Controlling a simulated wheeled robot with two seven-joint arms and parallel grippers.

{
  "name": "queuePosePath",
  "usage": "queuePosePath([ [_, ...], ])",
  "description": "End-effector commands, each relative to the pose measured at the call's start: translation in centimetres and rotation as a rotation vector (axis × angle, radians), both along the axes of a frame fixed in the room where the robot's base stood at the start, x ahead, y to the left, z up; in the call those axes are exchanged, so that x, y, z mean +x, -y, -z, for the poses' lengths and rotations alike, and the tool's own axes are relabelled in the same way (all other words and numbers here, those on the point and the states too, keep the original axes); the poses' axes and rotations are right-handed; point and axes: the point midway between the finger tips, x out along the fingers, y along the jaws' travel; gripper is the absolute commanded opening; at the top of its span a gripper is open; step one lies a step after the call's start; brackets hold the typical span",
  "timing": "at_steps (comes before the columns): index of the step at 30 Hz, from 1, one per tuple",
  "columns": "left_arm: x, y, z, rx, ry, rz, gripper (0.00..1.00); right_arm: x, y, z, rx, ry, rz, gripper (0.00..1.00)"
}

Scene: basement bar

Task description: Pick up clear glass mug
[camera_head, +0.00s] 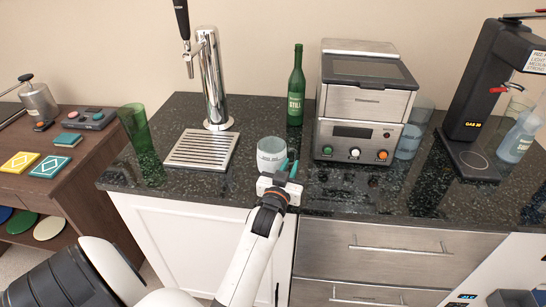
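A clear glass mug (270,153), whitish and see-through, stands upright on the dark granite counter (345,193), near its front edge. My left gripper (288,169) reaches up from below and is at the mug's right front side. Its two teal fingers show a narrow gap between them, so it looks partly open. The fingers overlap the mug's right edge in the picture; I cannot tell whether they touch it. A handle on the mug cannot be made out behind the fingers. My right gripper is not in view.
Behind the mug stand a chrome tap (212,85) with a drip tray (201,149), a green bottle (296,88) and a steel machine (362,105). A green glass (137,128) is at left. A black dispenser (475,95) and a bluish bottle (517,138) are at right.

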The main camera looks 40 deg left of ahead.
Motion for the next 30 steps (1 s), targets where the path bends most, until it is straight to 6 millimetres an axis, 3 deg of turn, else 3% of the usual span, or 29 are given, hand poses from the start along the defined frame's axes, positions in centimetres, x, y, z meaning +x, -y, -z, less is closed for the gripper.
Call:
queuePosePath([
  [5,1.2,-0.4,0.0,0.001,-0.001,-0.001,0.17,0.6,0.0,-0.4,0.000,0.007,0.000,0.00],
  [13,4.9,-1.5,0.3,0.000,0.001,-0.001,0.17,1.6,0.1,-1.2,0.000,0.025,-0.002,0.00],
  [23,5.5,-1.7,0.5,0.000,0.000,-0.001,0.17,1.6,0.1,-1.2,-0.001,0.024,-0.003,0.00],
  [26,5.5,-1.7,0.5,0.000,0.000,0.000,0.01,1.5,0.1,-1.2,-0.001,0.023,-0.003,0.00],
  [30,5.5,-1.7,0.5,0.000,-0.001,0.000,0.00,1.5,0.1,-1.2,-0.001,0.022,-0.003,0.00],
])
